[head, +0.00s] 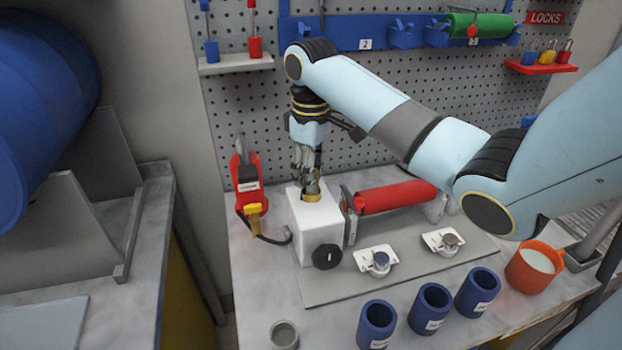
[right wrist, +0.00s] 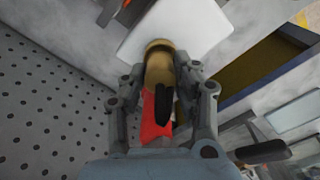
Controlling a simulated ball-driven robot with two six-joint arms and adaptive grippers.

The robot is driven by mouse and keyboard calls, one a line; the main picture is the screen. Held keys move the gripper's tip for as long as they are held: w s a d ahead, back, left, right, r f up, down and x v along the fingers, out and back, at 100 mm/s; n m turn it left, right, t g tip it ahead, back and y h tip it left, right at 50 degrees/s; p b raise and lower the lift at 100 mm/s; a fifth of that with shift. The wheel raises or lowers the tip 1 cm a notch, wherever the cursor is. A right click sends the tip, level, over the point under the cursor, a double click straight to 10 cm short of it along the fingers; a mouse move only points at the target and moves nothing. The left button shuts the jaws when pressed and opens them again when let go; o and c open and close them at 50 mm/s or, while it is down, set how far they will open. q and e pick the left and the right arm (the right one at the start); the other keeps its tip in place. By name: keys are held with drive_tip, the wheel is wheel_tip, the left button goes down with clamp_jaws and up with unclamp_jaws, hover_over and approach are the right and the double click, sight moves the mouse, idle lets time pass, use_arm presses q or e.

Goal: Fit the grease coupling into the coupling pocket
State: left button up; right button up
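The grease coupling is a brass cylinder (head: 312,196) at the top of a white block (head: 310,225). My right gripper (head: 308,178) points down from above with its fingers around the coupling. In the right wrist view, the coupling (right wrist: 158,62) lies between the fingertips (right wrist: 160,80), against the white block (right wrist: 182,30), and the fingers look closed on it. The coupling pocket appears to be in the block's top; the coupling and fingers hide it. I cannot tell how deep the coupling sits. My left gripper is out of view.
A red tool (head: 249,187) with a yellow trigger and black hose stands left of the block. A red roller (head: 395,197) lies right of it. Blue cups (head: 377,322) and an orange mug (head: 534,267) stand in front. A pegboard (head: 370,100) rises behind.

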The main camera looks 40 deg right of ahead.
clamp_jaws()
drive_tip(key=shift+r, duration=0.35)
wheel_tip(320, 180, up, 4)
drive_tip(key=shift+s+d+f+b, duration=0.1)
drive_tip(key=shift+s+f+b, duration=0.1)
drive_tip(key=shift+b, duration=0.5)
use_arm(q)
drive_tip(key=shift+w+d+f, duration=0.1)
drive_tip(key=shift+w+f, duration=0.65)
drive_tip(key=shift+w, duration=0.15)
use_arm(e)
drive_tip(key=s+d+r, duration=0.3)
drive_tip(key=s+r, duration=0.3)
drive_tip(key=s, duration=0.4)
drive_tip(key=shift+s+d+r, duration=0.2)
drive_tip(key=shift+s+r, duration=0.2)
